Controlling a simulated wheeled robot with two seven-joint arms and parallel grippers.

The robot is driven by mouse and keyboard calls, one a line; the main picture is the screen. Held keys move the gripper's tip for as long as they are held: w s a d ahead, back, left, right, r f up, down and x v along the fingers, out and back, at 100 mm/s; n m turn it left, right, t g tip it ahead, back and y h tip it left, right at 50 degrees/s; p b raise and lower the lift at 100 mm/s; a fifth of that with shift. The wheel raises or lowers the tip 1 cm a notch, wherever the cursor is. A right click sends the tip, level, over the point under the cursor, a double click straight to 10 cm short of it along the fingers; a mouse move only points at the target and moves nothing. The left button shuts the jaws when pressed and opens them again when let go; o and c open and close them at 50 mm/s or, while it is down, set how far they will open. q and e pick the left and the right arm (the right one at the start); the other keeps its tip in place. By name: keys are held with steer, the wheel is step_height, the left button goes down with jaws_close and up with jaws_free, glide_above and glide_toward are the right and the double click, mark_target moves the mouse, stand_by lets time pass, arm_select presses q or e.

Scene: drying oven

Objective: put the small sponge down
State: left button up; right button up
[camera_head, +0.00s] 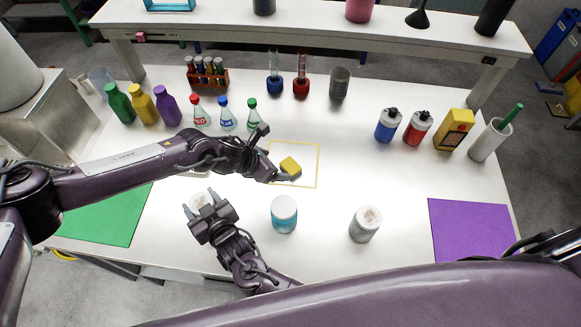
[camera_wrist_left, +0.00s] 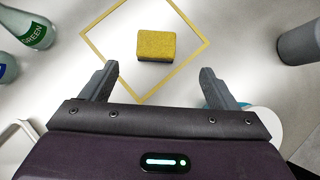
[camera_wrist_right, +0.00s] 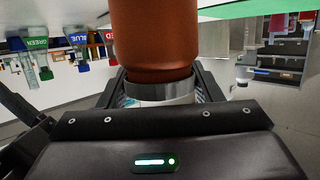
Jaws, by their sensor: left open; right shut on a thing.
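The small yellow sponge (camera_head: 290,165) lies inside the yellow square outline (camera_head: 317,165) on the white table. In the left wrist view the sponge (camera_wrist_left: 156,45) shows whole, just beyond the fingertips, with a thin dark shadow at its lower edge. My left gripper (camera_head: 276,154) is open and empty beside the sponge. One finger overlaps the sponge's lower edge in the head view. My right gripper (camera_head: 207,206) is shut on a round container, whose orange-brown body (camera_wrist_right: 153,40) and pale, silver-ringed part show in the right wrist view. The fingers hide part of it.
A blue-and-white jar (camera_head: 284,214) and a grey jar (camera_head: 364,225) stand in front of the outline. Bottles, flasks and a tube rack (camera_head: 207,78) line the back. Green (camera_head: 108,215) and purple (camera_head: 470,228) mats lie at the sides. Table right of the outline is clear.

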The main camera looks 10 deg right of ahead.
mark_target(291, 165)
arm_select(q)
steer(key=x, duration=0.5)
steer(key=shift+d+r, duration=0.1)
steer(key=shift+w+x, duration=0.15)
steer(key=shift+x, duration=1.25)
steer(key=shift+w+x, duration=0.15)
steer(key=shift+x, duration=1.3)
steer(key=shift+r, duration=0.1)
steer(key=c, duration=1.1)
steer(key=shift+r, duration=0.15)
step_height(291, 165, up, 10)
steer(key=shift+f, duration=0.1)
